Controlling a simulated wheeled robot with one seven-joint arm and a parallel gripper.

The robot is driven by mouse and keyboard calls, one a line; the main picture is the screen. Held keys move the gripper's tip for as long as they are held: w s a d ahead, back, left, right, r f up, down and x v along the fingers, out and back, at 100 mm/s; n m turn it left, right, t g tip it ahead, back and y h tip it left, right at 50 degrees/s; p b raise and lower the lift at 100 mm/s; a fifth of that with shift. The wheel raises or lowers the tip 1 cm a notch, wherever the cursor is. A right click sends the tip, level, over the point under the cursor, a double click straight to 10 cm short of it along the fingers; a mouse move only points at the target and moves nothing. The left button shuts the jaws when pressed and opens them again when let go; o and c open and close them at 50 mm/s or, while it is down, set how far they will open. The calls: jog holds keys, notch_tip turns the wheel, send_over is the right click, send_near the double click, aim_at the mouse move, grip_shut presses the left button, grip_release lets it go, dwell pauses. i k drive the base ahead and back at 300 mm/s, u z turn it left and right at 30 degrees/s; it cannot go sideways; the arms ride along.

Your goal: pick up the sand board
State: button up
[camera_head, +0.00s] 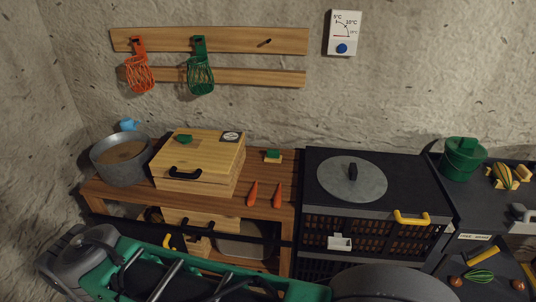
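No separate sand board can be made out for certain. The closest match is the pale, sand-coloured wooden top of a box (205,148) on the left wooden table. A black handle, a small green item and a small dial show on this box. My gripper is not in view, so its state and its place relative to the box do not show.
A grey pot (119,158) stands left of the box. Two carrots (252,193) and a small green-topped block (272,156) lie right of it. A black cabinet (314,176) bears a round grey lid (352,180). A green bucket (463,158) stands further right.

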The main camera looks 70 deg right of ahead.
aim_at(273, 155)
jog(key=z, duration=0.5)
jog(key=i, duration=0.75)
jog(key=z, duration=1.2)
jog(key=i, duration=0.4)
jog(key=z, duration=0.35)
